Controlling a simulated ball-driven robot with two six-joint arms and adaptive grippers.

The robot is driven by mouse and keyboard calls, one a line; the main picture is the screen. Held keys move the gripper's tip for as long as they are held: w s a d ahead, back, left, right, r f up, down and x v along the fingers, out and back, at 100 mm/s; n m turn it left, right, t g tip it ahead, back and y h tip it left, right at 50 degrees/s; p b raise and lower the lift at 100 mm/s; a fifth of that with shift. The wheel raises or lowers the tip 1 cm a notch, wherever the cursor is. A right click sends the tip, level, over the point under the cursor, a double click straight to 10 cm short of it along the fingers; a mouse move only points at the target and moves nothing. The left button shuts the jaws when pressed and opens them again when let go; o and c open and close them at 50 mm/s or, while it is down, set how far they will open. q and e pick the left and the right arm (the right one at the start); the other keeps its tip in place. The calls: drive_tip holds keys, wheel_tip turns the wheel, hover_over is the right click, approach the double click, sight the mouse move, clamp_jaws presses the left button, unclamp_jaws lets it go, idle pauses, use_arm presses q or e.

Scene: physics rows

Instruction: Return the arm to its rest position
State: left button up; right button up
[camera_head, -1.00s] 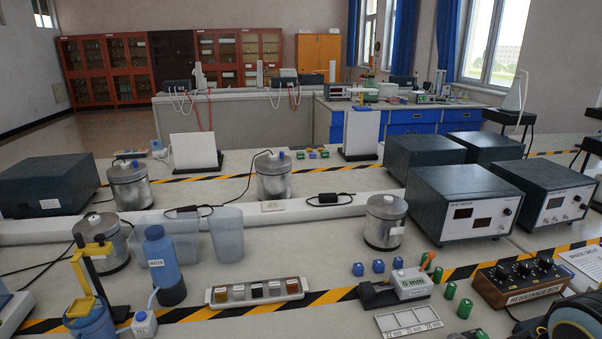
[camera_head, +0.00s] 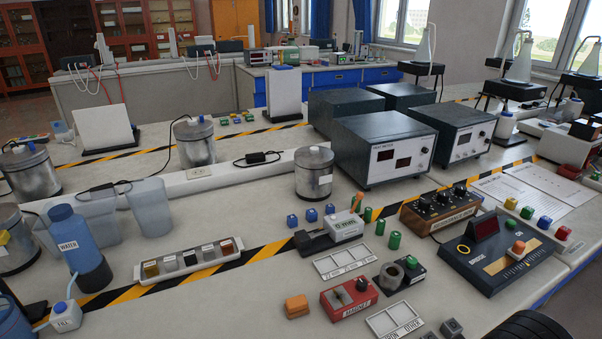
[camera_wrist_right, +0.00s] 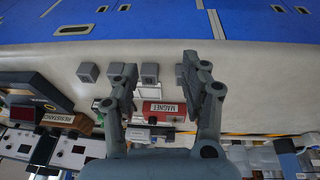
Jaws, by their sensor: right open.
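My right gripper (camera_wrist_right: 165,85) shows in the right wrist view with its two fingers apart and nothing between them. It hangs over the table's front edge, near a red magnet box (camera_wrist_right: 165,110) and several small grey cubes (camera_wrist_right: 150,72). A dark rounded part of my own arm shows at the bottom right of the head view (camera_head: 530,328); no fingers show there. My left gripper is not in either current view.
The bench holds the magnet box (camera_head: 349,297), an orange block (camera_head: 297,306), a black device (camera_head: 499,252), a resistance box (camera_head: 440,212), a blue water bottle (camera_head: 78,247) and a sample tray (camera_head: 190,259). Grey meters (camera_head: 382,145) stand behind. Blue cabinet fronts (camera_wrist_right: 120,20) lie beyond the bench edge.

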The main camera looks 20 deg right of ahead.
drive_tip(key=s+d+f+g+b, duration=0.1)
drive_tip(key=s+f+b, duration=0.25)
drive_tip(key=f, duration=0.95)
drive_tip(key=s+d+f+b, duration=0.1)
drive_tip(key=s+f+b, duration=0.25)
drive_tip(key=f, duration=1.05)
drive_tip(key=s+f+g+b, duration=0.1)
drive_tip(key=s+f+b, duration=0.6)
drive_tip(key=s+f, duration=0.8)
wheel_tip(320, 180, down, 3)
drive_tip(key=shift+d+r, duration=0.1)
drive_tip(key=shift+d, duration=0.05)
